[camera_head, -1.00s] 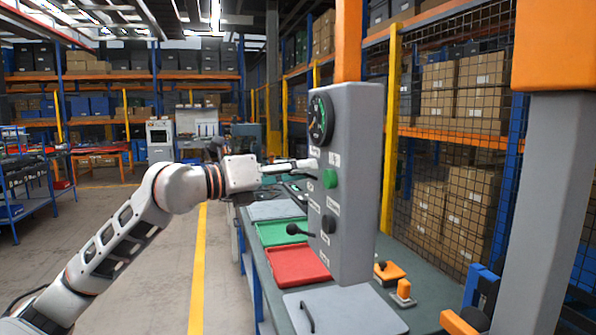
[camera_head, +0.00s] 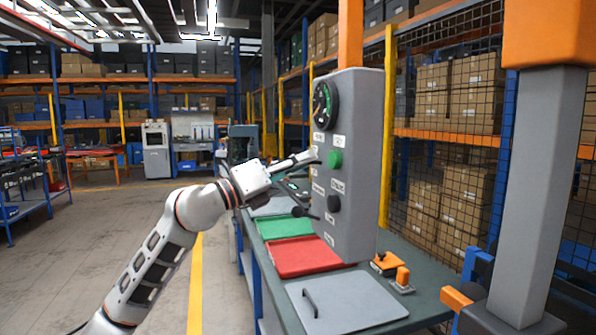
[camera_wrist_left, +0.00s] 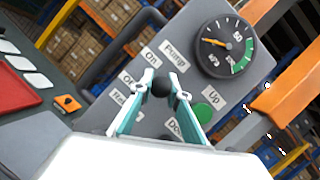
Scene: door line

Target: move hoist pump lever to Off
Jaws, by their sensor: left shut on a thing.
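The grey control box (camera_head: 352,160) hangs over a bench, with a dial gauge, a green button and a black knob on its face. My left gripper (camera_head: 308,157) reaches its left side from the left, sloping upward. In the left wrist view its fingers (camera_wrist_left: 160,85) are shut on the black ball of the pump lever (camera_wrist_left: 162,89), near the "Pump", "On" and partly hidden "Off" labels. The lever's shaft is hidden, so I cannot tell its exact setting. A second black-balled lever (camera_head: 300,212) sticks out lower on the box, apart from the gripper. My right gripper is not in view.
Below the box, the bench carries a green tray (camera_head: 284,224), a red tray (camera_head: 300,256), a grey lid with a handle (camera_head: 345,302) and orange items (camera_head: 386,263). A thick grey post (camera_head: 530,190) stands at right. The aisle at left is open floor.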

